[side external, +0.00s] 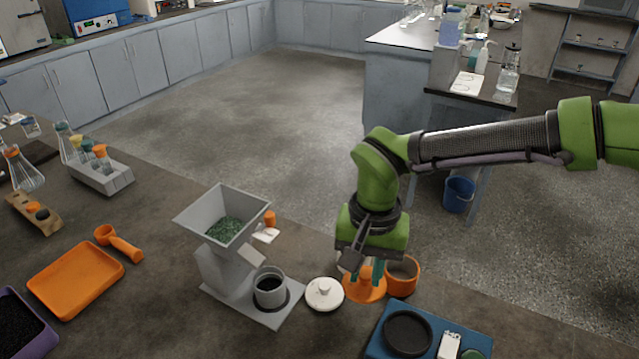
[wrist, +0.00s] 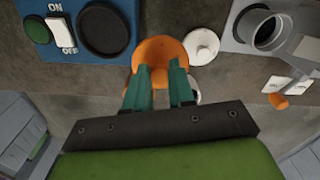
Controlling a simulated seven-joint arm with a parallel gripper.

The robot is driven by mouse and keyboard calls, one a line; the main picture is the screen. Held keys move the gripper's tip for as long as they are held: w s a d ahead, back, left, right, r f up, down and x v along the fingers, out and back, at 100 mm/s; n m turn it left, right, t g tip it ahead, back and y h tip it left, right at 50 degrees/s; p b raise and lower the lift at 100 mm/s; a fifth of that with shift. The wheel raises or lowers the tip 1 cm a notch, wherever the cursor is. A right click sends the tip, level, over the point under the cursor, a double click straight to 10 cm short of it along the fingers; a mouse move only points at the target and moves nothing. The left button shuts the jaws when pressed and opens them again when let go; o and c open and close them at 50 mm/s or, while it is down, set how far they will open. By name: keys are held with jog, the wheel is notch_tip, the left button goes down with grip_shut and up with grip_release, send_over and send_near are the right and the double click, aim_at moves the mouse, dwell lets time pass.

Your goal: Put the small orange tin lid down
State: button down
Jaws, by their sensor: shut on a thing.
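The small orange tin lid (side external: 364,288) is a round disc beneath my gripper (side external: 367,270), whose teal fingers are shut on its raised middle. The lid is low over the bench, just right of a white knobbed lid (side external: 324,293); I cannot tell whether it touches the bench. An open orange tin (side external: 403,276) stands close behind and to the right of it. In the wrist view the orange lid (wrist: 158,48) shows beyond my fingertips (wrist: 160,68), with the white lid (wrist: 200,46) to its right. Its gripped part is partly hidden by the fingers.
A grey hopper machine (side external: 224,235) with a cup (side external: 269,288) stands to the left. A blue control box (side external: 385,340) with a black round plate and switch is at the front right.

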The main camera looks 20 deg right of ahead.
jog(key=shift+m, duration=0.3)
jog(key=d+r, duration=0.2)
jog(key=r, duration=0.1)
jog(key=shift+w+d+r, duration=0.2)
jog(key=s+d+f+m, duration=0.1)
jog(key=s+d+m, duration=0.1)
jog(key=s+d, duration=0.45)
jog(key=s+d+f+m, duration=0.1)
jog(key=s+d+m, duration=0.15)
jog(key=d, duration=0.65)
jog(key=w+a+f, duration=0.2)
jog(key=w+a, duration=0.2)
jog(key=w, duration=0.2)
jog(key=w+a+f, duration=0.3)
jog(key=w, duration=0.4)
jog(key=shift+w+a, duration=0.3)
jog(key=shift+a, duration=0.1)
jog(key=shift+f+n, duration=0.15)
jog(key=shift+n, duration=0.1)
jog(key=shift+f, duration=0.5)
jog(key=c, duration=1)
grip_release()
jog(key=shift+o, duration=0.2)
